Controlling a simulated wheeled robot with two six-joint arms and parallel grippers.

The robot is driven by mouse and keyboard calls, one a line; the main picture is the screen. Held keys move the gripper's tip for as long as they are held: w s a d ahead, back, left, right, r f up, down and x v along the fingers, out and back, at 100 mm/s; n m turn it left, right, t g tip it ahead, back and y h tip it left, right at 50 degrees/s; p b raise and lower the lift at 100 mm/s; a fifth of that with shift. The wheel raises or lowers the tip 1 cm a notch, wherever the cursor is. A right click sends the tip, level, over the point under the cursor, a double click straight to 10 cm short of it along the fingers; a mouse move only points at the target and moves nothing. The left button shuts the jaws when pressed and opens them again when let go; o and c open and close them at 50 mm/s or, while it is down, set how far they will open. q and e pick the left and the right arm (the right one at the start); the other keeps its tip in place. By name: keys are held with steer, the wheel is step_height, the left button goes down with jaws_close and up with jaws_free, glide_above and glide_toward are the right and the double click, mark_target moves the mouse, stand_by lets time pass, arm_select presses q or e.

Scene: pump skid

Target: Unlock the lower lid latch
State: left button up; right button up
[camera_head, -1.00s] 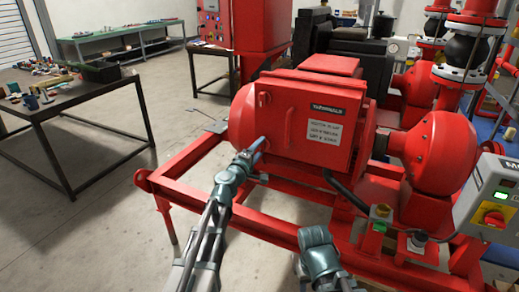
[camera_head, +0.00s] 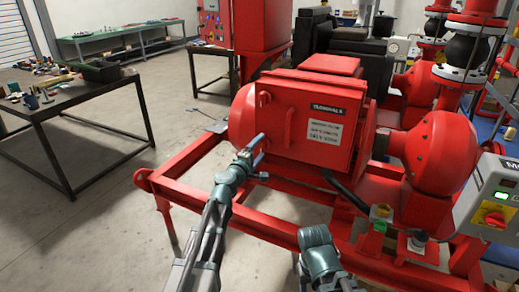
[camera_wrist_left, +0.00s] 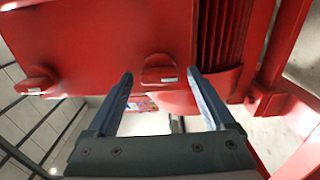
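The red terminal box (camera_head: 320,128) has two red latches on its left side. The upper latch (camera_head: 264,98) stands clear of my gripper. The lower latch is at my left gripper (camera_head: 259,148) and mostly hidden by it in the head view. In the left wrist view one latch (camera_wrist_left: 160,72) lies between the two spread fingertips of my left gripper (camera_wrist_left: 160,80), with gaps on both sides. The other latch (camera_wrist_left: 37,81) is left of the fingers. My left gripper is open and holds nothing. Part of my right arm shows at the bottom, without its fingers.
Red frame rails (camera_head: 250,212) run below and in front of the box. A red pump casing (camera_head: 433,150) and a grey control box (camera_head: 490,200) stand to the right. A dark table (camera_head: 75,98) with loose parts is at left, with open floor between.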

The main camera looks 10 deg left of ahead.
arm_select(q)
steer(key=v, duration=1.3)
steer(key=shift+s, duration=0.3)
steer(key=shift+a, duration=0.15)
